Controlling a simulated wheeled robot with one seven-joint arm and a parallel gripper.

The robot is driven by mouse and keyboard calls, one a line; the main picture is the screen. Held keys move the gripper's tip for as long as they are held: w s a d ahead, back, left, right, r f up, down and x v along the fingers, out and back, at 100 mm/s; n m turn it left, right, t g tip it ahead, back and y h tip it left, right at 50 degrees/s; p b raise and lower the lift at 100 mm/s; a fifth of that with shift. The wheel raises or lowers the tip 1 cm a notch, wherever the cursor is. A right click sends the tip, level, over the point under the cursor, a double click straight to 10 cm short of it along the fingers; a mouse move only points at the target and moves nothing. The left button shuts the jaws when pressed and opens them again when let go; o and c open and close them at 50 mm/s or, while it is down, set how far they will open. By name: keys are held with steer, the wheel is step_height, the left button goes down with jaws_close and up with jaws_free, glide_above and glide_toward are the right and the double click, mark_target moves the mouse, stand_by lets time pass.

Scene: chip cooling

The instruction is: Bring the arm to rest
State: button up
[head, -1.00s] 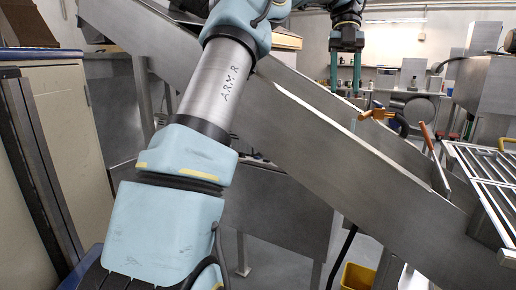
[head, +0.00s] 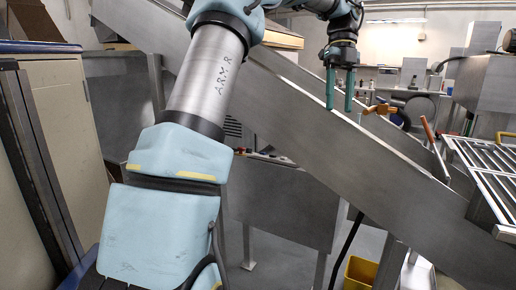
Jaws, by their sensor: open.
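My gripper (head: 340,95) hangs with its two teal fingers pointing down, in the upper middle-right of the head view. The fingers are apart, with nothing between them. In the picture the fingertips overlap the upper edge of the sloping metal chute (head: 330,160); I cannot tell whether they touch it. My arm rises from the lower left and bends over at the top, where part of it is cut off by the frame.
A metal rack (head: 488,170) stands at the right. A yellow bin (head: 360,273) is on the floor below the chute. A cream cabinet (head: 65,130) stands at the left.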

steer(key=s+a+f+n+t+b, duration=0.2)
steer(key=a+f+n, duration=0.9)
steer(key=f+n, duration=0.4)
steer(key=s+a+f+n+t+b, duration=0.1)
steer(key=s+a+f+n, duration=0.4)
steer(key=a+n, duration=0.3)
steer(key=s+a+f+n+t+h+b, duration=0.1)
steer(key=s+a+f+n+t, duration=0.1)
steer(key=s+a+f+n, duration=0.3)
step_height(320, 180, down, 3)
steer(key=a+n, duration=0.2)
steer(key=n, duration=0.2)
steer(key=shift+s+a+n, duration=0.3)
steer(key=shift+s+a, duration=0.05)
steer(key=shift+f, duration=0.1)
steer(key=shift+c, duration=0.2)
